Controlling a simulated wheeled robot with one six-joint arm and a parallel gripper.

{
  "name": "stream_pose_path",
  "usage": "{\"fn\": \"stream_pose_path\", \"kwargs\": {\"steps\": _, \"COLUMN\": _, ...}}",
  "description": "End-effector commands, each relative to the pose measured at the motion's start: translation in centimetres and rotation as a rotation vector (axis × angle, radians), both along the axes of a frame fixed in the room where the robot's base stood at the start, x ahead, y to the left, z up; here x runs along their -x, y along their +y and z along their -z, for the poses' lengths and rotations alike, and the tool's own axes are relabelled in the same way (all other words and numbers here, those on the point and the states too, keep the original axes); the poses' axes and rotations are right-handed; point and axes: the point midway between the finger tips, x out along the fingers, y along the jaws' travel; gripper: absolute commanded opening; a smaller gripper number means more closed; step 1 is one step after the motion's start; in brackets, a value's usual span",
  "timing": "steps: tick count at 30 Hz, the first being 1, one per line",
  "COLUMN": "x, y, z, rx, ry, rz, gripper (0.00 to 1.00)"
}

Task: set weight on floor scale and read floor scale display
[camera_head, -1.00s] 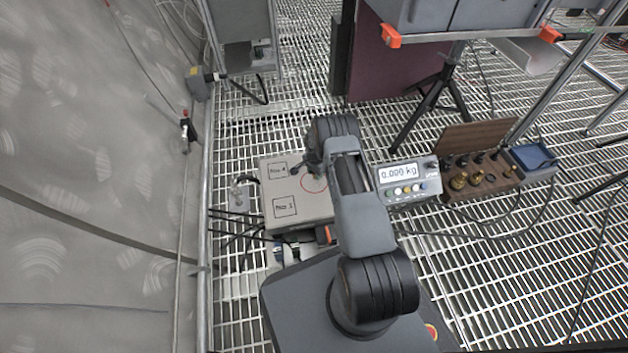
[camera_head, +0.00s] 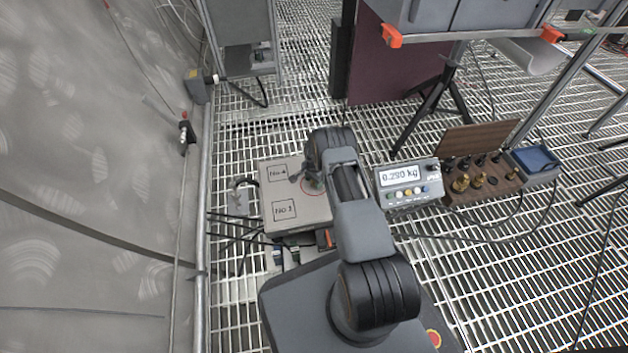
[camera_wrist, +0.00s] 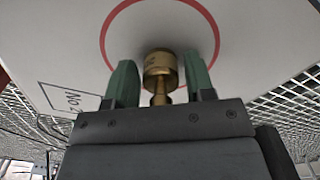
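A brass weight (camera_wrist: 160,72) stands on the light grey floor scale plate (camera_head: 290,212), inside its red circle, in the wrist view. My gripper (camera_wrist: 160,80) has its two green fingers apart on either side of the weight, with narrow gaps showing between fingers and brass. In the head view my arm hides the weight and covers part of the circle. The scale display (camera_head: 401,176) stands right of the plate, lit, and reads about 0.290 kg; the middle digits are small and hard to make out.
A wooden weight block (camera_head: 490,188) with several brass weights and a raised lid stands right of the display. Cables cross the grating. A tripod leg (camera_head: 420,120) stands behind the display, and the tunnel wall is at left.

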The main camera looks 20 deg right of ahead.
Motion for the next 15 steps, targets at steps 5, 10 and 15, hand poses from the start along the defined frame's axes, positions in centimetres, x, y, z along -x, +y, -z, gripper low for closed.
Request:
{"fn": "stream_pose_path", "kwargs": {"steps": 5, "x": 0.0, "y": 0.0, "z": 0.0, "rx": 0.0, "ry": 0.0, "rz": 0.0, "gripper": 0.6}}
{"fn": "stream_pose_path", "kwargs": {"steps": 10, "x": 0.0, "y": 0.0, "z": -0.1, "rx": 0.0, "ry": 0.0, "rz": 0.0, "gripper": 0.6}}
{"fn": "stream_pose_path", "kwargs": {"steps": 15, "x": 0.0, "y": 0.0, "z": -1.7, "rx": 0.0, "ry": -0.001, "rz": 0.0, "gripper": 0.6}}
